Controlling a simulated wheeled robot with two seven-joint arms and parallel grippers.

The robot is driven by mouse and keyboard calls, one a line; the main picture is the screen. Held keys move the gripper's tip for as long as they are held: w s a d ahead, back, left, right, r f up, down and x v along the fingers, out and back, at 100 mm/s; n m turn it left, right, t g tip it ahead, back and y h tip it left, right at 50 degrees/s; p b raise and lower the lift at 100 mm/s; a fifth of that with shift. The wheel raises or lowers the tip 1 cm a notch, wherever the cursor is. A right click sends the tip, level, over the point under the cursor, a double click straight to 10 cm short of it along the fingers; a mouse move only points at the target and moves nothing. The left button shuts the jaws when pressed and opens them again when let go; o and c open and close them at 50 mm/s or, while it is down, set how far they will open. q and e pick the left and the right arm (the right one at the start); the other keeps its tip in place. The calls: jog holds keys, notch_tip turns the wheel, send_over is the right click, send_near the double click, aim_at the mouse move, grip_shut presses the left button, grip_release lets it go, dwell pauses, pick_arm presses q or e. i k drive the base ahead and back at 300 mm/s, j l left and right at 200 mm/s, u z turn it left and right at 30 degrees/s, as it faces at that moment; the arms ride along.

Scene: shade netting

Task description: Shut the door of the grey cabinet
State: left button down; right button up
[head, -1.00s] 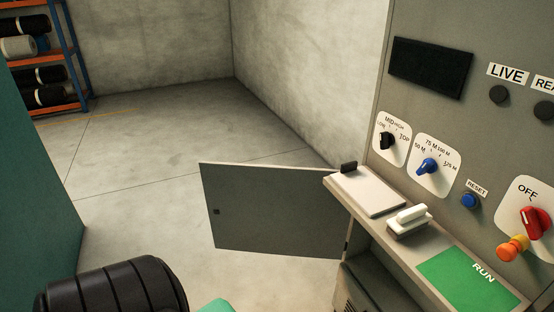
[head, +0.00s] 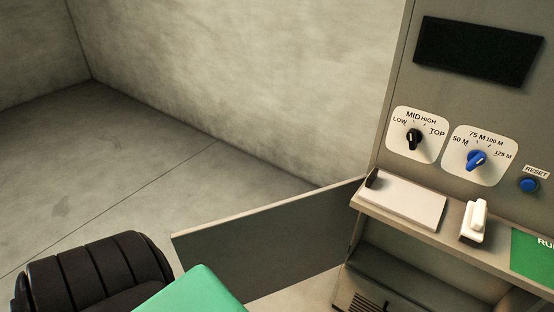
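The grey cabinet (head: 389,184) stands at the right of the head view. Its flat grey door (head: 275,244) stands open, swung out to the left from the cabinet's lower front. The door's top edge slopes up toward the cabinet, and its lower left part is cut off or hidden behind a green part in front. The open lower compartment (head: 405,268) shows beneath the ledge, with a vent grille at its bottom. Neither of my grippers is in view, and I see none touching the door.
A ledge (head: 455,245) juts out above the opening, carrying a white plate (head: 402,203), a white handle-like block (head: 474,220) and a green RUN panel (head: 535,255). Black (head: 414,139) and blue (head: 477,160) knobs sit above. Concrete floor (head: 120,170) is clear left of the door.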

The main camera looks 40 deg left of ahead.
aim_at(259, 253)
jog(key=j+z, duration=0.15)
jog(key=j, duration=0.25)
jog(key=k+j+z, duration=0.15)
jog(key=j, duration=0.25)
jog(key=k+j+z, duration=0.15)
jog(key=j, duration=0.2)
jog(key=k+j+z, duration=0.15)
jog(key=j, duration=0.25)
jog(key=k+j+z, duration=0.15)
jog(key=j, duration=0.2)
jog(key=k+j+z, duration=0.15)
jog(key=j, duration=0.2)
